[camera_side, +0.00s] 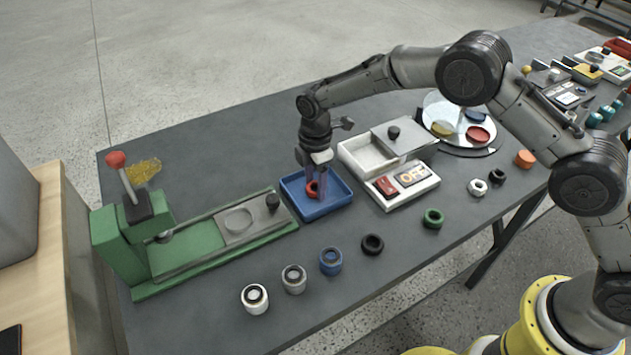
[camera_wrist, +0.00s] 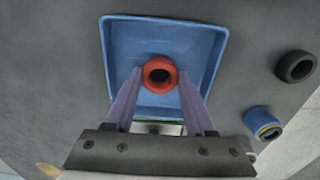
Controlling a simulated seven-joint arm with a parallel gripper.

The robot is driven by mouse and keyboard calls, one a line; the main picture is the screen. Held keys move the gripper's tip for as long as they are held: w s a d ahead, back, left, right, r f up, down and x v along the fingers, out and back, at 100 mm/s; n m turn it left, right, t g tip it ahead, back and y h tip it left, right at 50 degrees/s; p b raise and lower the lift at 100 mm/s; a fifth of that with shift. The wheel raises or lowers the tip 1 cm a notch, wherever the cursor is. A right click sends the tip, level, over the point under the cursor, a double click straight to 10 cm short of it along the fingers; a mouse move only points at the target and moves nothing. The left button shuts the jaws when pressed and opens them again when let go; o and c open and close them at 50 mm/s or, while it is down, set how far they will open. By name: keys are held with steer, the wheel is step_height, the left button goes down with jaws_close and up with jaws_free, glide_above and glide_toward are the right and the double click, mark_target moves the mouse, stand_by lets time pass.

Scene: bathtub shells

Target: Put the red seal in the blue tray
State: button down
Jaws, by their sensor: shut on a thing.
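The red seal (camera_side: 312,188) is a small ring held between the fingertips of my gripper (camera_side: 317,185). The blue tray (camera_side: 340,205) is a shallow square tray in the middle of the table. In the side view the seal and fingertips are over the tray, within its rim. In the wrist view the red seal (camera_wrist: 160,73) sits between the two purple fingers, with the blue tray (camera_wrist: 212,50) behind it. I cannot tell whether the seal touches the tray floor.
A green press (camera_side: 165,245) stands left of the tray. A white box with a switch (camera_side: 410,180) stands close on its right.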

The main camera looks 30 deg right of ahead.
mark_target(316, 186)
steer(key=shift+c, duration=1.2)
jaws_free()
steer(key=shift+f, duration=0.1)
step_height(316, 186, up, 12)
steer(key=shift+r, duration=0.2)
steer(key=s+d+r+m+t, duration=0.3)
steer(key=s+d+r+m, duration=0.5)
steer(key=s+d+r, duration=0.6)
steer(key=s+d+m+t, duration=0.1)
steer(key=s+d+m, duration=0.2)
steer(key=s, duration=0.7)
steer(key=s+d+f+m+t, duration=0.1)
steer(key=s+d+m, duration=0.2)
steer(key=s+m, duration=0.4)
steer(key=s, duration=0.4)
steer(key=shift+s+t, duration=0.3)
